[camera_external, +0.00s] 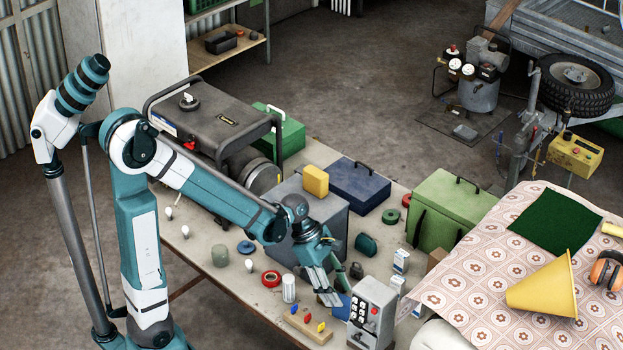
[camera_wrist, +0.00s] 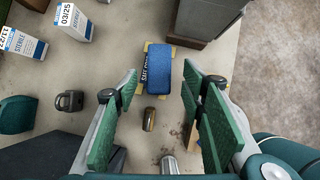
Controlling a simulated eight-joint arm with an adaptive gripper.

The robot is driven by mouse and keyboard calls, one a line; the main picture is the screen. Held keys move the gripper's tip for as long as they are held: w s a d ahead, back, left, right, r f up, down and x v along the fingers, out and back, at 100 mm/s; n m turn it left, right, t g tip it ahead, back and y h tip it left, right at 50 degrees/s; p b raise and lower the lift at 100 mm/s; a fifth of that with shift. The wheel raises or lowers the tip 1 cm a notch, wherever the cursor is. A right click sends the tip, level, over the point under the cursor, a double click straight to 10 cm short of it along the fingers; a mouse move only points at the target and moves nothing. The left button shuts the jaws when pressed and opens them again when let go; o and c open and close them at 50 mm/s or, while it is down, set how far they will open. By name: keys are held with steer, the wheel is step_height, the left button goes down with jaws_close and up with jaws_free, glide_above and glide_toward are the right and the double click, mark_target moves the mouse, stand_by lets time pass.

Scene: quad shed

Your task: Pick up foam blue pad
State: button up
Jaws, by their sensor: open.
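The blue foam pad (camera_wrist: 160,68) lies on the table near the top middle of the wrist view, with tan block-like corners showing around it. A dark strip with pale lettering runs along its left side. In the external view, the blue pad (camera_external: 343,308) is partly hidden, just right of my gripper's fingers and beside a grey control box. My gripper (camera_external: 330,296) points down above the table there. In the wrist view, my gripper's (camera_wrist: 160,82) green-padded fingers are spread wide with nothing between them, and the pad appears ahead between the tips.
The grey control box (camera_external: 371,312) stands close right of the pad. A ribbed metal cylinder (camera_external: 289,288) and a wooden block with coloured knobs (camera_external: 308,325) are to the left. A padlock (camera_wrist: 69,102), a small dark-and-brass item (camera_wrist: 149,119) and white sterile boxes (camera_wrist: 72,21) lie nearby.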

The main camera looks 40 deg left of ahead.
mark_target(343, 299)
steer(key=shift+d+f, duration=0.1)
steer(key=shift+f, duration=0.1)
steer(key=shift+f, duration=0.15)
steer(key=shift+b+x, duration=1)
steer(key=shift+x, duration=1.5)
steer(key=shift+w+d, duration=0.1)
steer(key=c, duration=0.8)
